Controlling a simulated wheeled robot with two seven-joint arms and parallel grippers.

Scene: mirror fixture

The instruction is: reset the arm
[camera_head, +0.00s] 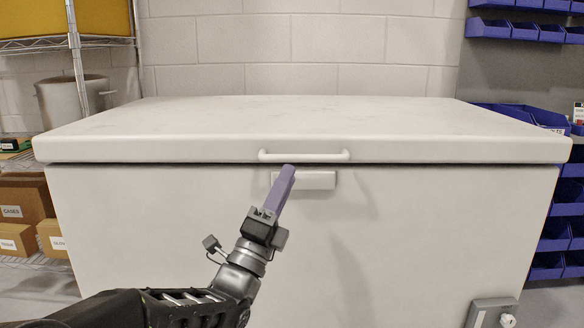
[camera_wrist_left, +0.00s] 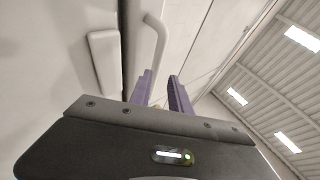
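My left gripper (camera_head: 288,169) has purple fingers and points up and forward in front of the white chest (camera_head: 440,230). Its tips appear just below the white lid handle (camera_head: 303,155) in the head view. In the left wrist view, the two fingers of the left gripper (camera_wrist_left: 160,76) stand apart with a gap between them. The chest lid (camera_head: 300,120) looks closed. My right arm and gripper are not in view.
A pale label plate (camera_head: 318,180) sits below the handle. Blue bins (camera_head: 555,235) line the right side. A grey box (camera_head: 492,312) is at the lower right.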

